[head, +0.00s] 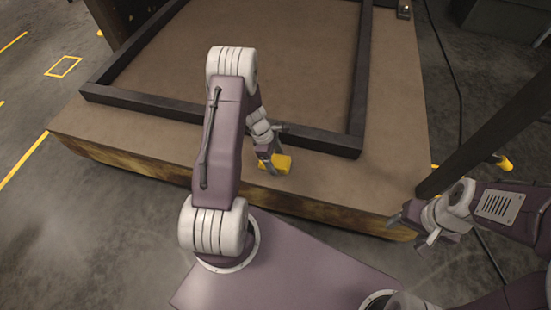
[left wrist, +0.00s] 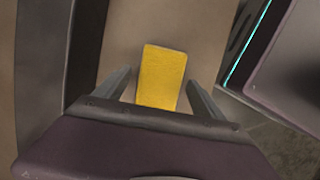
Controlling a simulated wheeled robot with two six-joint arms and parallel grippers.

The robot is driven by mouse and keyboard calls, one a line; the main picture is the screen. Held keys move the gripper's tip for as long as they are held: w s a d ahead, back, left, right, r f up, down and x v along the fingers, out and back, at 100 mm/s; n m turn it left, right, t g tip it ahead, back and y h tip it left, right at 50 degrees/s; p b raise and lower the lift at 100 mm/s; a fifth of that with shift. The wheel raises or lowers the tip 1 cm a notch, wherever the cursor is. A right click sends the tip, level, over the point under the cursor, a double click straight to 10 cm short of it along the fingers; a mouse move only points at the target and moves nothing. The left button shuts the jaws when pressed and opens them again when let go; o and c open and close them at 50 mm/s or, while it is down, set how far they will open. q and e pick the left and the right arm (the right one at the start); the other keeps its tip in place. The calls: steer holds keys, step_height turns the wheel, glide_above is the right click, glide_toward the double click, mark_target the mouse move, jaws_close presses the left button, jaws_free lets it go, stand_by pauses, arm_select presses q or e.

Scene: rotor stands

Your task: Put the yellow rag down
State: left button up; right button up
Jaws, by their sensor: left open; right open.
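The yellow rag (head: 281,163) lies on the brown board near its front edge, just outside the dark frame. In the left wrist view the rag (left wrist: 161,76) is a flat yellow rectangle between the two fingers, with a gap on each side. My left gripper (head: 268,163) is open at the rag, and its fingers are partly in front of it. It also shows in the left wrist view (left wrist: 160,92). My right gripper (head: 412,228) is open and empty, near the board's front right edge, apart from the rag.
The brown board (head: 390,120) carries a dark raised frame (head: 210,114) behind the rag. A dark post (head: 490,135) slants at the right, with a small yellow item (head: 503,163) near it. A cable runs along the floor at the right. The floor at left is clear.

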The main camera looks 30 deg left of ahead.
arm_select(q)
steer(key=p+v, duration=0.4)
steer(key=v, duration=0.1)
steer(key=p+v, duration=0.2)
steer(key=v, duration=0.1)
steer(key=shift+s+a+r, duration=0.1)
steer(key=shift+s+a, duration=0.1)
steer(key=shift+s, duration=0.05)
steer(key=shift+a+r+p, duration=0.15)
steer(key=shift+r+p, duration=0.15)
steer(key=shift+p, duration=0.1)
steer(key=s+d+r+m+y, duration=0.1)
steer(key=s+d+r+m, duration=0.4)
steer(key=r+m, duration=0.3)
steer(key=s+d+r+m+y, duration=0.2)
steer(key=s+d+r+m, duration=0.4)
steer(key=m, duration=0.6)
step_height(320, 180, up, 2)
steer(key=shift+s+r+m, duration=0.15)
steer(key=shift+s+m, duration=0.1)
steer(key=shift+m, duration=0.15)
